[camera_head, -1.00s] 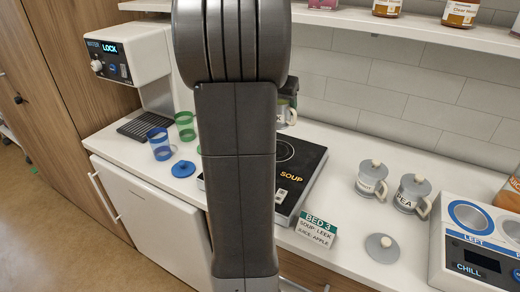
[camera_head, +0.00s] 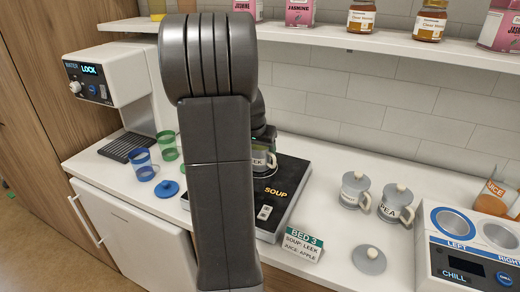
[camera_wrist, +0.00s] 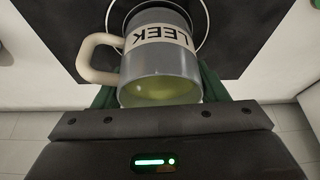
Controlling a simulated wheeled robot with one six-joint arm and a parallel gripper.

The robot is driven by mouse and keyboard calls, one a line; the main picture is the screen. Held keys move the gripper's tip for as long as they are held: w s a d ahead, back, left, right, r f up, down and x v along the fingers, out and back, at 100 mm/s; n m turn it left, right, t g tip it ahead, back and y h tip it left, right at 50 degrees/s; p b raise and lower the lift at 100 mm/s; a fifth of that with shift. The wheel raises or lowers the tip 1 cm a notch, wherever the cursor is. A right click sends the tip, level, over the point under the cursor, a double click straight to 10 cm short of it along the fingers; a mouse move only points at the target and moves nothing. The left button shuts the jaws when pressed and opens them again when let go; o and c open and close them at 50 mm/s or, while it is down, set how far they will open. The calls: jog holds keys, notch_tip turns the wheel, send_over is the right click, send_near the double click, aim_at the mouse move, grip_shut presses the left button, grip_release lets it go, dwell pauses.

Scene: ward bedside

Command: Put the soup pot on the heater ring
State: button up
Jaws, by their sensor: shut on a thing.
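The soup pot (camera_wrist: 160,55) is a grey mug-like pot with a cream handle, a "LEEK" label and yellow-green soup inside. My gripper (camera_wrist: 157,92) is shut on it, with green fingers at its sides. In the head view the pot (camera_head: 263,158) is partly hidden behind my arm, over the black heater (camera_head: 268,212) marked "SOUP". The heater ring's pale outline (camera_wrist: 207,30) shows on both sides of the pot in the wrist view. The pot looks roughly upright over the ring; whether it touches the plate I cannot tell.
Two lidded grey pots (camera_head: 355,190) (camera_head: 396,205) and a loose grey lid (camera_head: 369,260) stand right of the heater. A "BED 3" card (camera_head: 303,244) reads soup leek, juice apple. Blue (camera_head: 142,164) and green (camera_head: 167,146) cups stand left. A chill unit (camera_head: 470,255) is at right.

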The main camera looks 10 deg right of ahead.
jog(key=shift+f, duration=0.15)
jog(key=o, duration=1.2)
jog(key=shift+r, duration=0.55)
jog(key=v, duration=1.1)
jog(key=shift+s+a+r, duration=0.1)
jog(key=shift+s+r, duration=0.05)
